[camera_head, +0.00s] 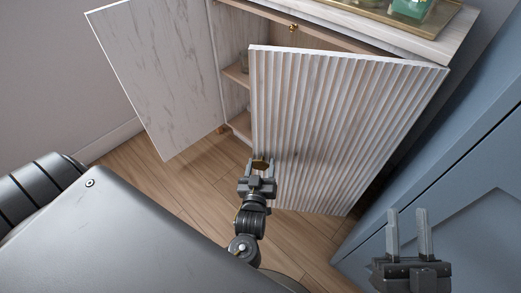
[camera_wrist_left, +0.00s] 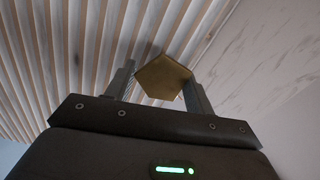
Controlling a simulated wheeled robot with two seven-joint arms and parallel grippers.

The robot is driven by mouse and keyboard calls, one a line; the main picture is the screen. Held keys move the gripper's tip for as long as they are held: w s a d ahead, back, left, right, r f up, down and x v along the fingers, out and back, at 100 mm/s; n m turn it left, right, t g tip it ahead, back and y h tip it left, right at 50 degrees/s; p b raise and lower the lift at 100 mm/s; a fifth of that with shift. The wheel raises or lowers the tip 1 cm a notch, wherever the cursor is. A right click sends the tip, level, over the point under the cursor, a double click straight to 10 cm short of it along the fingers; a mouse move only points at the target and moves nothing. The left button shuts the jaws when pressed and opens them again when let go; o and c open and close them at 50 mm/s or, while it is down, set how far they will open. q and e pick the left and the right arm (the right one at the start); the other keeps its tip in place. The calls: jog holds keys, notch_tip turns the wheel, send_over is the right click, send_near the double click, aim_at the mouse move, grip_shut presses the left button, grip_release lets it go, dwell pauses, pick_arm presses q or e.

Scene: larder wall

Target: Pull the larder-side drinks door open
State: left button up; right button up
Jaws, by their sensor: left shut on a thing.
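The drinks door on the blue larder's side (camera_head: 335,130) is pale wood with a fluted front. It stands partly ajar, angled out from the cabinet, with a gap at its left and top edges. My left gripper (camera_head: 260,170) is at the door's lower left edge, shut on a brass knob (camera_head: 260,164).
The other drinks door (camera_head: 160,70) stands open at the left, its marbled face showing. Between the doors are interior shelves (camera_head: 236,75). A brass-edged tray (camera_head: 375,12) with a green bottle (camera_head: 410,6) is on top. The blue larder (camera_head: 460,165) closes off the right. Wood floor (camera_head: 165,185) is clear at left.

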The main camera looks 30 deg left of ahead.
pick_arm(q)
jog(key=shift+s+d+f+n+y, duration=0.15)
jog(key=shift+s+d+y, duration=0.1)
jog(key=shift+s, duration=0.2)
jog(key=shift+s+d+r+n+y, duration=0.15)
jog(key=shift+s+d+y, duration=0.1)
jog(key=shift+s, duration=0.2)
pick_arm(e)
jog(key=shift+a+f+g, duration=0.35)
jog(key=shift+f+g, duration=0.15)
jog(key=shift+f, duration=0.05)
pick_arm(q)
jog(key=shift+f, duration=0.1)
jog(key=o, duration=1.4)
jog(key=shift+c, duration=0.2)
jog(key=shift+s+d, duration=0.1)
jog(key=shift+s, duration=0.1)
jog(key=p+v, duration=0.1)
jog(key=v, duration=0.9)
jog(key=shift+s+p, duration=0.2)
jog(key=shift+p, duration=0.2)
pick_arm(e)
jog(key=f+g+h, duration=0.1)
jog(key=w+f+g+h, duration=0.1)
jog(key=f, duration=0.1)
jog(key=shift+d+f, duration=0.2)
jog(key=shift+f, duration=0.1)
